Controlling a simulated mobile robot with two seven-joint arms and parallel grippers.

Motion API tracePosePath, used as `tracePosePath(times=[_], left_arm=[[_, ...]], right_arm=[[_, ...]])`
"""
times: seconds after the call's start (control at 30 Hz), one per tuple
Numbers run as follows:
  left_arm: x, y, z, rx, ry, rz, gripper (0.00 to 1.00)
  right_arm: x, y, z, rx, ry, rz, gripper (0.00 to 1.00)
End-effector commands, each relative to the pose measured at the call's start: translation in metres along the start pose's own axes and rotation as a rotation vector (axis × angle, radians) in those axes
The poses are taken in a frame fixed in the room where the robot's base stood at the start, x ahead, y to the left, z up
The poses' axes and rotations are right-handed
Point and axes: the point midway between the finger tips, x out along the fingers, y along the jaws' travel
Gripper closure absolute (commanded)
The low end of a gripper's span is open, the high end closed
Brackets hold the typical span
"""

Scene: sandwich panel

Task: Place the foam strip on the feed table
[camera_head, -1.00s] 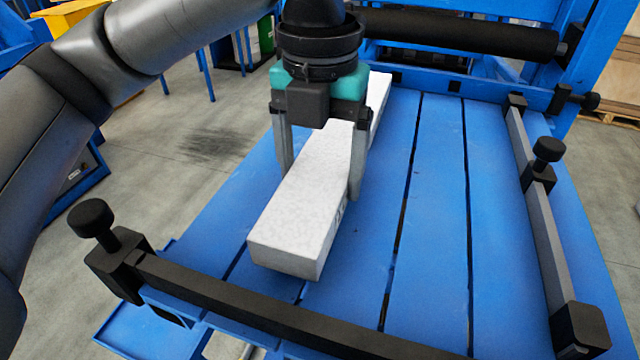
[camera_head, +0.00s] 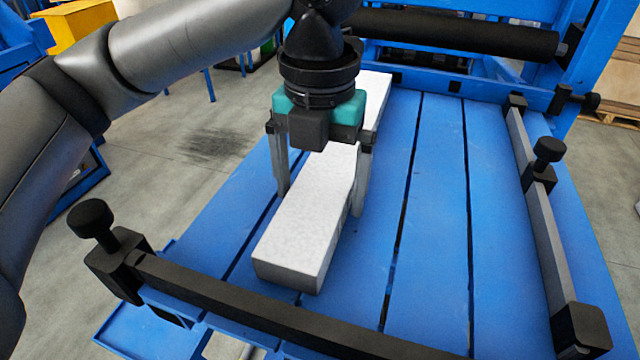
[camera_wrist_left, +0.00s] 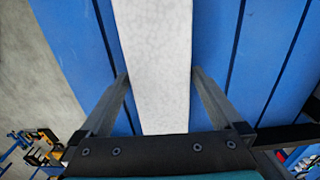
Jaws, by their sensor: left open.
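The foam strip (camera_head: 302,222) is a long white block lying lengthwise on the blue slatted feed table (camera_head: 440,200), on its left part. It appears to rest flat, its near end just behind the black front bar. My left gripper (camera_head: 320,202) is open and straddles the strip from above, one finger on each side. In the left wrist view the strip (camera_wrist_left: 158,60) runs between the two open fingers (camera_wrist_left: 160,76), close to both. Part of the strip is hidden behind the gripper body. My right gripper is not in view.
A black bar (camera_head: 250,308) with a knobbed clamp (camera_head: 115,255) crosses the near edge. A grey side rail (camera_head: 540,220) with black knobs runs along the right. A dark roller (camera_head: 455,32) spans the far end. The table's middle and right slats are clear.

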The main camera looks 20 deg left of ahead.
Motion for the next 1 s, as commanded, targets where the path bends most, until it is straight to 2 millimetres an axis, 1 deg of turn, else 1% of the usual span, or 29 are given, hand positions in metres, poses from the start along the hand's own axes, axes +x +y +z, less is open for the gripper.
tracePosePath(times=[0.17,0.33,0.53,0.6,0.73,1.0], left_arm=[[-0.028,-0.001,0.001,0.001,-0.004,-0.003,0.0],[-0.069,0.0,0.001,-0.001,-0.006,-0.001,0.0],[-0.1,0.0,0.001,-0.002,-0.003,0.0,0.0],[-0.108,0.0,0.001,-0.001,-0.003,0.0,0.0],[-0.117,0.0,0.001,0.0,-0.001,0.0,0.0],[-0.12,0.0,0.0,0.0,0.0,0.0,0.0]], right_arm=[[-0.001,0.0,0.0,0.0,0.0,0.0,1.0],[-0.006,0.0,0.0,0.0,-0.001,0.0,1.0],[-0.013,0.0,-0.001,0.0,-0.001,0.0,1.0],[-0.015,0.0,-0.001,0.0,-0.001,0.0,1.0],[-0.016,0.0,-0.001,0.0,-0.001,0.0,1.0],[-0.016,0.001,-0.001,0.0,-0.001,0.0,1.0]])
